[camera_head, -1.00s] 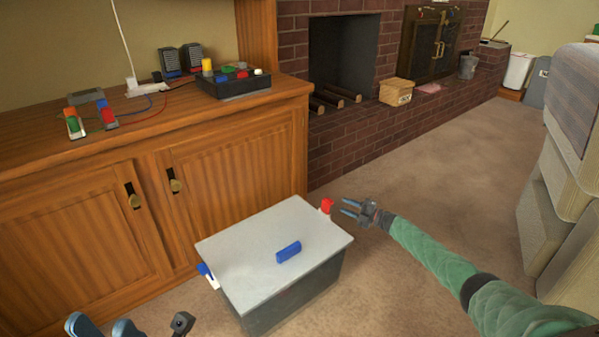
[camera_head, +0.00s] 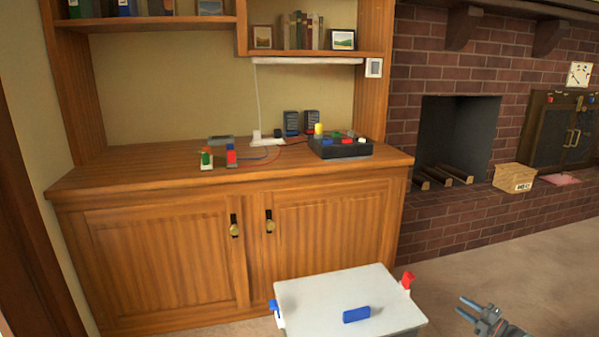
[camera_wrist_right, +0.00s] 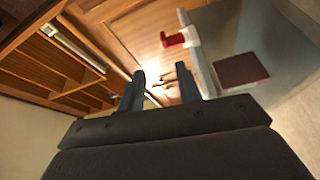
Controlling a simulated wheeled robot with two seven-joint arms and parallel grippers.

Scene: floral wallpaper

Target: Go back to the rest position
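My right gripper (camera_head: 466,309) is at the bottom right of the head view, to the right of a storage bin with a pale lid (camera_head: 320,290). Its two fingers are apart with nothing between them, and it does not touch the bin. The right wrist view shows the same open fingers (camera_wrist_right: 160,84), with the bin's red latch (camera_wrist_right: 180,39) beyond them. In the head view the red latch (camera_head: 408,281) stands up at the lid's right end. A blue latch (camera_head: 275,309) is at the left end, and a blue handle (camera_head: 356,314) is on the lid. My left gripper is out of view.
A wooden cabinet (camera_head: 180,250) stands behind the bin, with a black box of coloured parts (camera_head: 340,150) and small switches on top. A brick fireplace (camera_head: 440,240) is at the right, with a cardboard box (camera_head: 514,178) on its ledge. Carpet (camera_head: 530,265) at right is clear.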

